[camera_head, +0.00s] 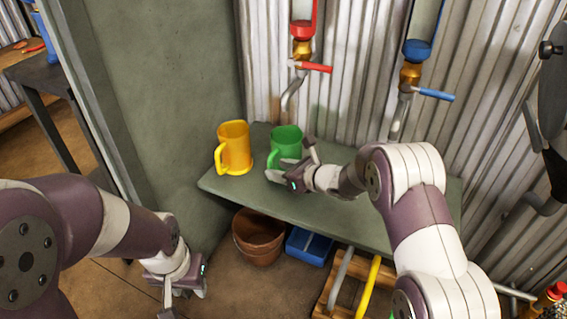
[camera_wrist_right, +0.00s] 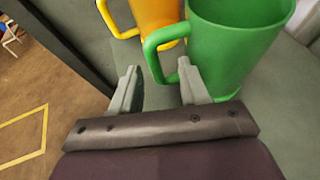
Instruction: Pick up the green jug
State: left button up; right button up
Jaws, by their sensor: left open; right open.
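The green jug (camera_head: 286,142) stands upright on the grey-green shelf (camera_head: 340,218), its handle toward the lower left. My right gripper (camera_head: 296,163) is open at the jug's near side and partly hides it. In the right wrist view the green jug (camera_wrist_right: 234,45) is just beyond the open fingers (camera_wrist_right: 157,80). Its handle (camera_wrist_right: 155,55) lies ahead of and between the fingertips; I cannot tell whether they touch it. My left gripper (camera_head: 188,290) is open and low at the left, below shelf level, away from the jug.
An orange jug (camera_head: 234,147) stands close to the left of the green one; it also shows in the wrist view (camera_wrist_right: 155,14). Red (camera_head: 315,67) and blue (camera_head: 434,93) tap levers are above. Terracotta pots (camera_head: 258,238) and a blue box (camera_head: 308,246) sit below the shelf.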

jog(key=b+x, duration=0.1)
jog(key=x, duration=0.1)
jog(key=b+x, duration=0.1)
jog(key=x, duration=0.2)
jog(key=shift+s+a+f, duration=0.2)
jog(key=shift+a+f, duration=0.1)
jog(key=shift+w+a, duration=0.15)
grip_shut()
jog(key=shift+r, duration=0.1)
jog(key=shift+r, duration=0.1)
